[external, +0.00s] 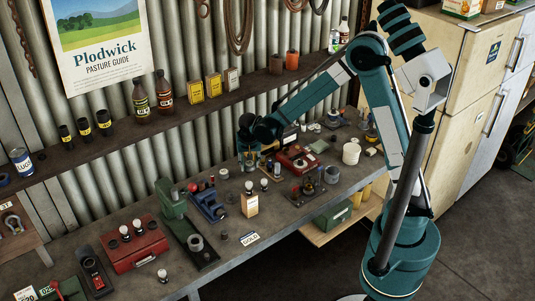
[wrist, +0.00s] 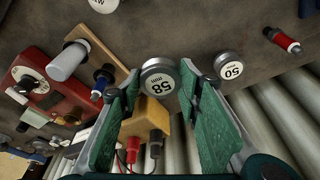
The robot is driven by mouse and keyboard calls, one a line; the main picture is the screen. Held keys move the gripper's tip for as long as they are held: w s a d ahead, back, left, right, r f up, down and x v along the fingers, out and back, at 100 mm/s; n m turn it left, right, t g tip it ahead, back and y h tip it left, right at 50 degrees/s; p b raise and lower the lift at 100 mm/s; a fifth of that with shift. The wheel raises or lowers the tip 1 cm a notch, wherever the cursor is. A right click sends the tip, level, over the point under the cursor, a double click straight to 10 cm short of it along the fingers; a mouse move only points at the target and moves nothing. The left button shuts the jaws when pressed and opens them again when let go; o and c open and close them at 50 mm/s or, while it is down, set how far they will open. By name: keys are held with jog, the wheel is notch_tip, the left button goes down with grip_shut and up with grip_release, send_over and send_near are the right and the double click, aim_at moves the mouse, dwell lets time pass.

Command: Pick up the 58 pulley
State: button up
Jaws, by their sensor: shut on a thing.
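The 58 pulley (wrist: 159,82), a round pale metal disc marked "58", sits between the tips of my gripper (wrist: 158,74) in the wrist view. My gripper's green fingers are shut on it, one on each side. In the external view my gripper (external: 248,162) is low over the rear part of the bench; the pulley cannot be made out there. Whether the pulley touches the bench is not clear.
A similar disc marked "50" (wrist: 229,66) stands just right of my gripper in the wrist view. Several tools crowd the bench (external: 222,250); corrugated wall rises behind.

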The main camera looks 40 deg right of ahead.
aim_at(250, 164)
notch_tip(250, 164, up, 6)
jog(key=shift+s+f, duration=0.1)
jog(key=s, duration=1.9)
jog(key=shift+s, duration=0.25)
jog(key=shift+f, duration=0.1)
